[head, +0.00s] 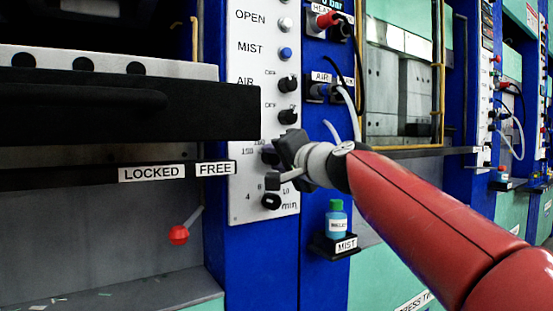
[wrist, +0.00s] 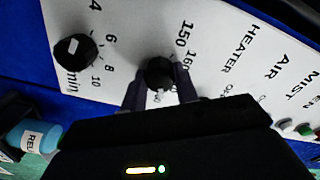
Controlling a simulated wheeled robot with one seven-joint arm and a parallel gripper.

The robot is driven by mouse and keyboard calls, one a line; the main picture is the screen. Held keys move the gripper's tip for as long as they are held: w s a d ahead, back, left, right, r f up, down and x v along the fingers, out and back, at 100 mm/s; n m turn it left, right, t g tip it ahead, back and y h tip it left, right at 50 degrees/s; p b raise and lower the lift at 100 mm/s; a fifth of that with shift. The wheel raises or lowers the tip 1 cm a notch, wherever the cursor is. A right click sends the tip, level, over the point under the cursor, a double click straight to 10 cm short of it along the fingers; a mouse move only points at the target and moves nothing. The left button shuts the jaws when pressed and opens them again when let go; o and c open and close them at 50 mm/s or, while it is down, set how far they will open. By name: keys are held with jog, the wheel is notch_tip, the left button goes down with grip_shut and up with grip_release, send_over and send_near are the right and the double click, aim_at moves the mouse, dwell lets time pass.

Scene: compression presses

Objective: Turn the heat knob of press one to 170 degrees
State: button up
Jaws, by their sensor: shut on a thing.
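The heat knob (wrist: 159,72) is a black round knob on the white control panel (wrist: 225,50), with 150 and 160 printed beside it in the wrist view. My gripper (wrist: 160,88) has one finger on each side of the knob and is shut on it. A small white mark shows at the knob's lower edge between the fingers; the number it points at is too hidden to tell. In the head view my gripper (head: 278,162) reaches the panel from the right and covers most of the knob (head: 268,153).
The minute knob (head: 271,201) sits just below the heat knob, and the heater and air switches (head: 288,84) above it. A mist bottle (head: 336,221) stands on a black shelf below my arm. A red-balled lever (head: 178,234) hangs at left.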

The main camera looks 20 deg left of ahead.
jog(key=shift+f+n, duration=0.1)
jog(key=shift+n, duration=0.2)
jog(key=shift+n+b, duration=0.6)
jog(key=shift+b, duration=0.15)
jog(key=n+b, duration=0.2)
jog(key=n, duration=0.1)
jog(key=shift+n+b, duration=0.75)
jog(key=shift+n, duration=1.15)
jog(key=o, duration=1)
jog(key=shift+d, duration=0.1)
